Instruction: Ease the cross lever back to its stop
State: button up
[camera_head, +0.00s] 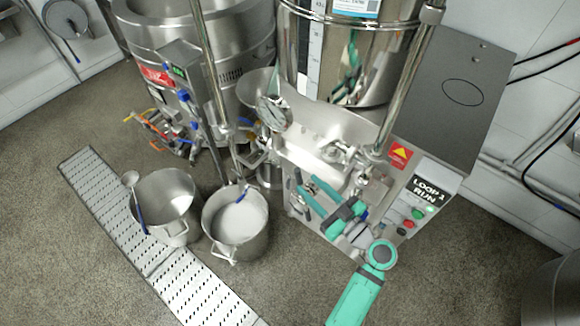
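My gripper (318,197) is at the front of the steel mill (330,130), low on its body and left of the control panel. Teal finger-like parts point up and left, but reflections in the polished steel make it unclear how far apart the fingertips are. Silver valve fittings (345,153) with a small handle-like part sit just above and right of my gripper. The cross lever cannot be told apart for certain among these fittings. I cannot tell whether my gripper touches any of them.
A control panel (428,190) reading "LOOP 1 RUN" with green and red buttons is at right. Two steel pots, one empty (165,190) and one with white content (238,222), stand by a floor grate (185,290). Upright pipes flank the vessel.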

jog(key=x, duration=0.9)
jog(key=shift+w+a, duration=0.25)
jog(key=shift+a, duration=0.05)
grip_shut()
